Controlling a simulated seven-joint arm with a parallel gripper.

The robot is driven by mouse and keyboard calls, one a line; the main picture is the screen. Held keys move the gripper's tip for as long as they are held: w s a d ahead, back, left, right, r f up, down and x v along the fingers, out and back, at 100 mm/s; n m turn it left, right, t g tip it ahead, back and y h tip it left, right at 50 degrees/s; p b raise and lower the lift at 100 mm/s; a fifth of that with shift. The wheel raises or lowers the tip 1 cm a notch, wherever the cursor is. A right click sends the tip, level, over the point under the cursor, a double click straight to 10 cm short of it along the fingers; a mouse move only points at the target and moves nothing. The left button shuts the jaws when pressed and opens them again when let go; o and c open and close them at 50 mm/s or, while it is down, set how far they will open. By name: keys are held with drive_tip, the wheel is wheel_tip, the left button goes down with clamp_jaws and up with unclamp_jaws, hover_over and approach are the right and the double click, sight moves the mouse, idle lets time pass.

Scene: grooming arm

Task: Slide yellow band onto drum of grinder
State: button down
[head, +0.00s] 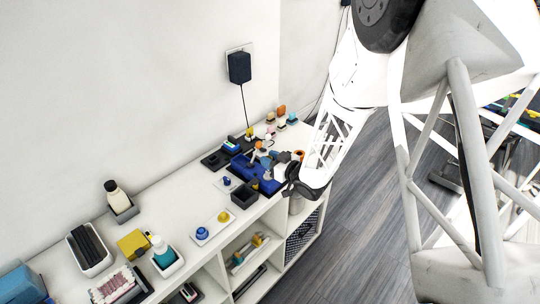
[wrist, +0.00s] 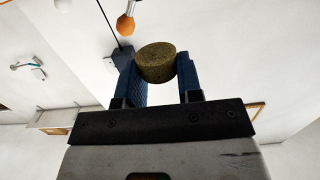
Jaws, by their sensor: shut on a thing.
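In the wrist view, my gripper (wrist: 162,78) has its two blue fingers shut on a yellow-brown, rough-surfaced band (wrist: 156,62). The band sits between the fingertips with its round end face showing; whether it is hollow cannot be seen. The band does not show clearly there. Blue and grey tool-like parts (head: 266,164) stand by the tray; I cannot tell which part is the grinder or its drum.
An orange-tipped piece (wrist: 125,25) shows past the fingers in the wrist view. On the counter are a dark open box (head: 244,196), a white tray with blue and yellow knobs (head: 212,228), a bottle (head: 117,194) and a yellow block (head: 133,243). A black adapter (head: 239,67) hangs on the wall.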

drive_tip(key=shift+f, duration=1.35)
drive_tip(key=shift+f, duration=1.75)
idle(1.3)
drive_tip(key=c, duration=0.7)
unclamp_jaws()
drive_tip(key=shift+s+d, duration=0.1)
drive_tip(key=shift+d, duration=0.05)
drive_tip(key=v, duration=0.7)
drive_tip(key=shift+s, duration=0.2)
drive_tip(key=shift+d+r, duration=0.1)
drive_tip(key=shift+d, duration=0.1)
idle(0.5)
